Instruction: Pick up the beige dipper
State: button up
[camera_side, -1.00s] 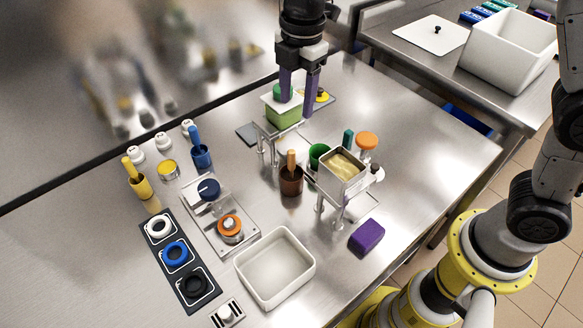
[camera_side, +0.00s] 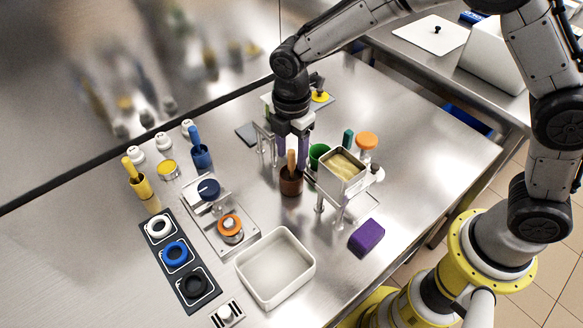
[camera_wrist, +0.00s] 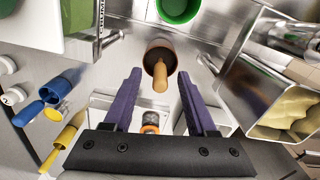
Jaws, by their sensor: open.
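The beige dipper (camera_side: 291,160) stands upright in a brown cup (camera_side: 291,183); only its tan handle shows, and the cup hides its lower end. My gripper (camera_side: 291,158) is open and empty, with its purple fingers pointing down behind the handle in the side view. In the wrist view, the dipper (camera_wrist: 160,82) and the brown cup (camera_wrist: 159,57) lie between and just beyond the fingertips (camera_wrist: 160,76). I cannot tell whether the fingers are level with the handle; no touch is visible.
A green cup (camera_side: 318,153) and a stand with a metal pan (camera_side: 342,170) of pale yellow contents are close on the right. Another metal stand (camera_side: 262,143) is behind on the left. A white tray (camera_side: 275,268) and a purple block (camera_side: 366,236) are in front.

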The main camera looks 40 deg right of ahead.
aim_at(291, 168)
jog(key=shift+f, duration=1.55)
jog(key=shift+c, duration=0.2)
grip_shut()
